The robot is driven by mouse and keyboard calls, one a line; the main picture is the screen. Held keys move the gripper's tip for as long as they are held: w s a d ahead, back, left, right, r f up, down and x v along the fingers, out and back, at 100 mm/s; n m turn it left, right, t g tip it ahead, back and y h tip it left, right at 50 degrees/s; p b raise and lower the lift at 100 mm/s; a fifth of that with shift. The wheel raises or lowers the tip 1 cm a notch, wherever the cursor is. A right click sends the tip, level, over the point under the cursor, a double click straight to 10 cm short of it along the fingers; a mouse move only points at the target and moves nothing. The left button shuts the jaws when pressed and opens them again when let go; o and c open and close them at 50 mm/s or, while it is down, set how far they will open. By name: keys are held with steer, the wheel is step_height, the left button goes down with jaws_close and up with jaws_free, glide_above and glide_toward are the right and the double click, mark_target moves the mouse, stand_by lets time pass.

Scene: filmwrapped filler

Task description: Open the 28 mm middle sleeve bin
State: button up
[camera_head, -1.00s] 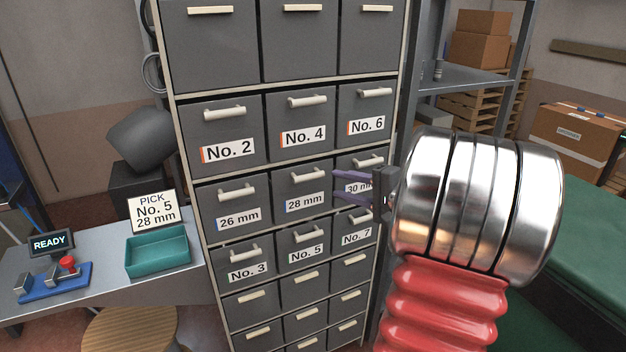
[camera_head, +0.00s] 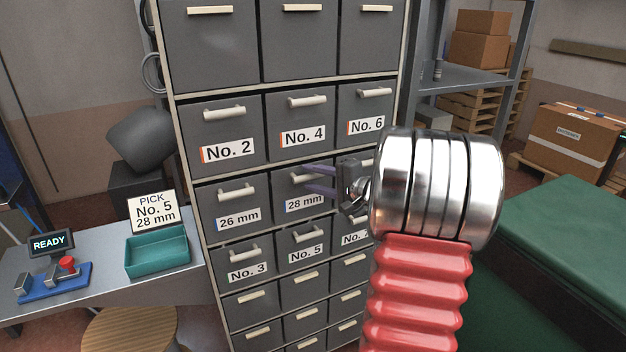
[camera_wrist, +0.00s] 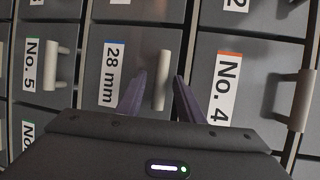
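The 28 mm bin (camera_head: 283,204) is the middle grey drawer in the cabinet's sleeve row and is closed. Its white label also shows in the wrist view (camera_wrist: 114,72). Its pale bar handle (camera_wrist: 162,80) lies between my two purple fingertips in the wrist view. My gripper (camera_head: 306,176) is open, coming in from the right, with one finger above the handle and one below. I see a gap on each side of the handle. Whether the fingertips reach past the bar is hard to tell. The fingers hide part of the handle in the head view.
Closed neighbours surround it: the 26 mm bin (camera_head: 224,206) to the left, No. 4 (camera_head: 285,113) above and No. 5 (camera_head: 289,238) below. My arm hides most of the 30 mm bin. A teal tray (camera_head: 158,266) sits on the left bench by the pick sign (camera_head: 153,211).

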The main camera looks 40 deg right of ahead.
steer(key=shift+c, duration=0.4)
jaws_close()
steer(key=shift+a, duration=0.15)
steer(key=shift+f, duration=0.1)
steer(key=shift+s, duration=0.15)
